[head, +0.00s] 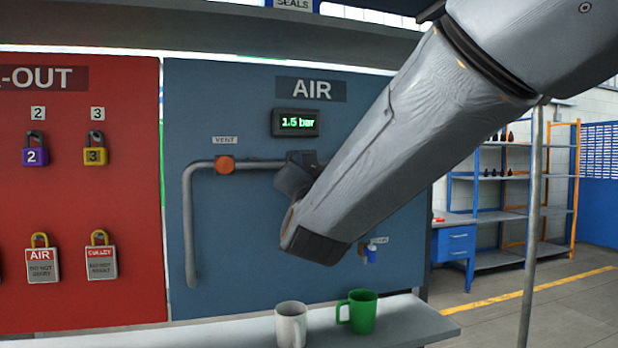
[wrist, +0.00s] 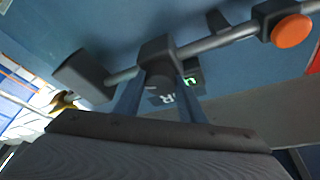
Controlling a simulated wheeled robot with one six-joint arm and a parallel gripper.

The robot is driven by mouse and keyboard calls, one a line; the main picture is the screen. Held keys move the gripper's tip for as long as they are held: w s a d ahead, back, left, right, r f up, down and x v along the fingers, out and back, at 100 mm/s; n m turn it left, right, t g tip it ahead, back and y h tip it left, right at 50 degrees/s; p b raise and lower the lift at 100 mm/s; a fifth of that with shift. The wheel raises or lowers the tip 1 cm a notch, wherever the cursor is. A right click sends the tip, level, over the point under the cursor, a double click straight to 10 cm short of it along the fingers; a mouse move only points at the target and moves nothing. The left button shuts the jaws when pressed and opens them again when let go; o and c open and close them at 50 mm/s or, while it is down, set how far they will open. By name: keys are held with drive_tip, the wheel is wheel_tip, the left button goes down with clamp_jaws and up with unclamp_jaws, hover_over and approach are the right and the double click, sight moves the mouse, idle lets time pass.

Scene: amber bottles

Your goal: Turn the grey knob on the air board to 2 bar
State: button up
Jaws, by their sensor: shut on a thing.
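The blue air board (head: 235,255) fills the middle of the head view, under the label AIR. Its display (head: 297,122) reads 1.5 bar in green; part of it also shows in the wrist view (wrist: 193,80). In the wrist view the dark grey knob (wrist: 160,78) sticks out from a block on the pipe. My gripper (wrist: 160,95) has one finger on each side of the knob and is shut on it. In the head view my arm hides the knob and most of the gripper.
A grey pipe (head: 188,230) with an orange vent knob (head: 224,164) runs left of my arm. A small blue-handled valve (head: 370,254) is at lower right. A white mug (head: 291,325) and a green mug (head: 362,312) stand on the ledge below. The red lock-out board (head: 75,200) is at left.

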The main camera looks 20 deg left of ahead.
drive_tip(key=m+h, duration=0.1)
drive_tip(key=m, duration=0.1)
drive_tip(key=m+h+b, duration=0.1)
drive_tip(key=m, duration=0.1)
drive_tip(key=shift+a+r+m+g, duration=0.1)
drive_tip(key=shift+a+m+g, duration=0.05)
drive_tip(key=shift+m+g, duration=0.2)
drive_tip(key=shift+s+r+m+g+h, duration=0.1)
drive_tip(key=shift+m+g+h, duration=0.2)
drive_tip(key=shift+m, duration=0.8)
drive_tip(key=shift+r+m+g+h, duration=0.15)
drive_tip(key=shift+m+h, duration=0.15)
drive_tip(key=shift+m, duration=0.75)
drive_tip(key=shift+f, duration=0.15)
drive_tip(key=o, duration=1)
drive_tip(key=shift+o, duration=0.2)
drive_tip(key=r+b+v, duration=0.1)
drive_tip(key=v, duration=0.6)
drive_tip(key=shift+s+f+b, duration=0.4)
drive_tip(key=shift+f, duration=0.05)
